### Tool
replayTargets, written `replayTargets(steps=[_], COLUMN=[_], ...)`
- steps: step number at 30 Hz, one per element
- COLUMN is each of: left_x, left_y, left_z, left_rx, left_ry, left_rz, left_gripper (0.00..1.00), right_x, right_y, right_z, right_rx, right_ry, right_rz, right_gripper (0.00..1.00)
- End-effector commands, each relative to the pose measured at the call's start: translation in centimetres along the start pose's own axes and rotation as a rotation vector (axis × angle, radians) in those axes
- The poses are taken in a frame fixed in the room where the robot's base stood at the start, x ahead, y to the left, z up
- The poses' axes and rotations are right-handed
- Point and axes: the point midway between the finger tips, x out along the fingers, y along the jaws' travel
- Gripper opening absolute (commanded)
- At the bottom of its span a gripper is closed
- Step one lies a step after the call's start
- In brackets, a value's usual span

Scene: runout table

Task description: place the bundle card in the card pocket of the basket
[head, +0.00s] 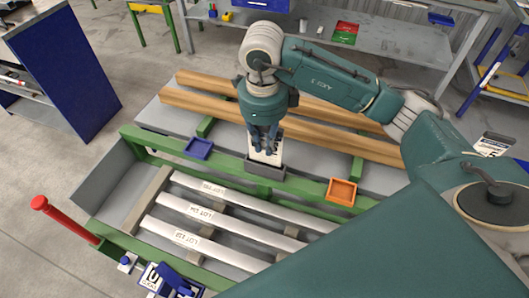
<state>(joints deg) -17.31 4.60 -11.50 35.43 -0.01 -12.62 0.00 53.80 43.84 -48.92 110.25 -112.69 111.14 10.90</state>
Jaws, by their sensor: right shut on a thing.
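My right gripper (263,133) reaches down over the middle of the table, its dark fingers shut on the white bundle card (268,151) with black print. The card is upright, and its lower edge is at or inside the dark grey card pocket (265,169); I cannot tell how deep it sits. The pocket is on the green rail of the basket (150,146), which holds several pale bars (215,218) with LOT labels. The fingers cover the card's upper part. My left gripper is not in view.
A blue tray (198,148) lies left of the pocket and an orange tray (342,191) right of it. Wooden beams (330,141) lie behind. Blue and white items (165,280) are at the bottom left.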

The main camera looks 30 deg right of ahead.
Motion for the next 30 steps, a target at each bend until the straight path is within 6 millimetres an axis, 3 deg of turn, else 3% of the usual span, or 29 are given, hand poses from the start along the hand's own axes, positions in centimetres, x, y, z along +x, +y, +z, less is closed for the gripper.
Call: replayTargets(steps=[12, 23, 24, 26, 30], left_x=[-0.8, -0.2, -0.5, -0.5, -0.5], left_y=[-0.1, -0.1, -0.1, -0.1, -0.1], left_z=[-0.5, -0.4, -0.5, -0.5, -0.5], left_rx=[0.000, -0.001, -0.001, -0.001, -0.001], left_ry=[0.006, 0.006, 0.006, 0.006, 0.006], left_rz=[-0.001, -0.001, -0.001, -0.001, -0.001], left_gripper=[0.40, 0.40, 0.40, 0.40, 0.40], right_x=[4.5, 5.0, 4.8, 4.8, 4.8], right_y=[0.2, 0.2, 0.2, 0.2, 0.2], right_z=[-0.1, 0.0, 0.0, -0.1, -0.1], right_rx=[0.000, -0.001, -0.001, -0.001, -0.001], right_ry=[0.002, 0.000, 0.000, 0.000, 0.000], right_rz=[0.001, -0.001, -0.001, -0.001, -0.001], right_gripper=[0.00, 0.00, 0.23, 0.35, 0.36])
